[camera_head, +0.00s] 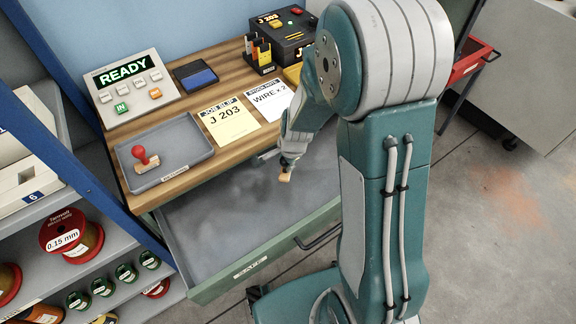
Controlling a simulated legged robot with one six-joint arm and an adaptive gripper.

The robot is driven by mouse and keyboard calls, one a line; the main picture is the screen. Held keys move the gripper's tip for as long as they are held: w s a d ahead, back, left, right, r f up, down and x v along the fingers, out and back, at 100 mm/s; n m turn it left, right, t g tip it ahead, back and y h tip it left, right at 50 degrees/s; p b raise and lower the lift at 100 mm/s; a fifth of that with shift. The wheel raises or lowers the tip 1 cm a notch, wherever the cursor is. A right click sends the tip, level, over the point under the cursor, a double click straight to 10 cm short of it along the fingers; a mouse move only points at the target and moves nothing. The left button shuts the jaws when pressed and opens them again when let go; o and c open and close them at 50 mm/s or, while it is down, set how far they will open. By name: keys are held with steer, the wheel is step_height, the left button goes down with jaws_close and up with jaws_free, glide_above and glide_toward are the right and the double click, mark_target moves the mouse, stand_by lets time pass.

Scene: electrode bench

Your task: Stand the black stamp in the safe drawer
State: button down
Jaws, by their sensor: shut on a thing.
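My gripper (288,164) is shut and hangs over the open drawer labelled SAFE. A small tan wooden block (285,177) shows below its fingers. It looks like the base of the black stamp, and the handle is hidden by the fingers. The block appears roughly upright and above the drawer floor, though the exact gap is hard to tell. The safe drawer (215,262) is pulled out below the bench, with a grey floor and a green front. It looks empty.
A stamp with a red handle (141,155) stands in a grey tray (187,137) on the bench. Behind are a READY panel (128,88), an ink pad (195,77), paper slips (229,121) and a black box (283,30). A shelf with spools (71,236) stands left of the drawer.

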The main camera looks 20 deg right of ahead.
mark_target(283, 168)
steer(key=w+f, duration=0.1)
steer(key=w+a+f, duration=0.1)
steer(key=f, duration=0.1)
steer(key=shift+w+f, duration=0.15)
steer(key=shift+f, duration=0.05)
steer(key=f, duration=0.1)
steer(key=d+f, duration=0.1)
steer(key=shift+w+f, duration=0.1)
steer(key=shift+f, duration=0.3)
steer(key=shift+d+f, duration=0.25)
steer(key=shift+d, duration=0.1)
steer(key=shift+a, duration=0.2)
steer(key=shift+c, duration=1.8)
jaws_free()
steer(key=shift+a, duration=0.35)
steer(key=shift+d, duration=0.35)
steer(key=shift+r, duration=0.15)
steer(key=v, duration=1.2)
steer(key=shift+a+r, duration=0.1)
steer(key=shift+a, duration=0.05)
steer(key=s+r+n+t+h, duration=0.1)
steer(key=s+r+n+t, duration=0.2)
steer(key=s+r+n, duration=1.1)
steer(key=s+v, duration=0.1)
steer(key=v, duration=0.7)
steer(key=shift+a+f, duration=0.35)
steer(key=shift+a, duration=0.05)
